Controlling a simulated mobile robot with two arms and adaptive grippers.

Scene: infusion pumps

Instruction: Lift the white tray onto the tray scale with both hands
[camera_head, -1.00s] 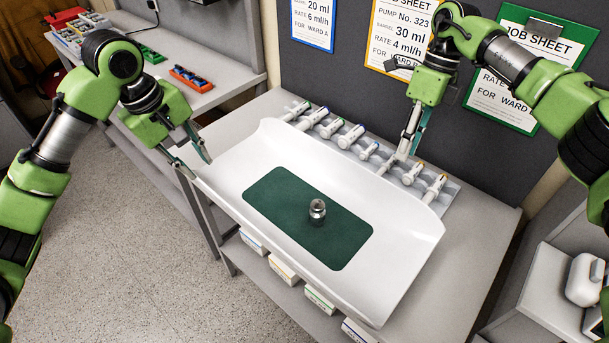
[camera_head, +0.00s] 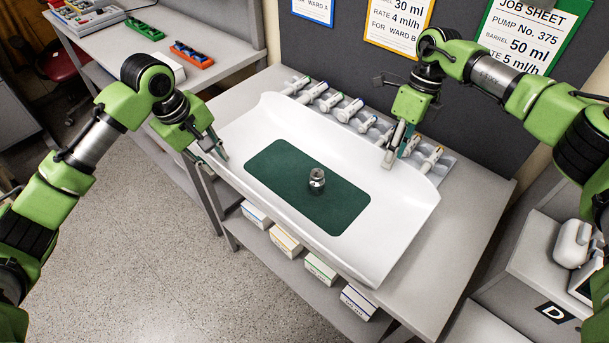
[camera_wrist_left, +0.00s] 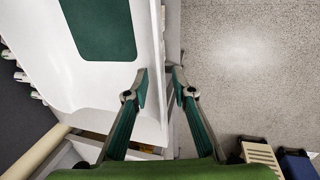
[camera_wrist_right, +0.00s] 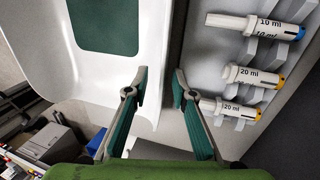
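The white tray (camera_head: 245,125) is a wide, curved trough on the grey table, with a dark green mat (camera_head: 275,165) inside. A small metal weight (camera_head: 317,178) stands on the mat. My left gripper (camera_head: 214,153) is at the tray's left edge; in the left wrist view its fingers (camera_wrist_left: 160,82) are apart, with the tray's rim (camera_wrist_left: 158,60) running between them. My right gripper (camera_head: 396,150) is at the tray's far edge; its fingers (camera_wrist_right: 160,82) are also apart, one over each side of the rim. Contact cannot be told. I cannot identify the tray scale.
Syringes lie in a grey rack (camera_head: 448,165) behind the tray, close to my right gripper. Job sheets (camera_head: 525,35) hang on the dark wall. Labelled boxes (camera_head: 320,268) sit on the shelf below.

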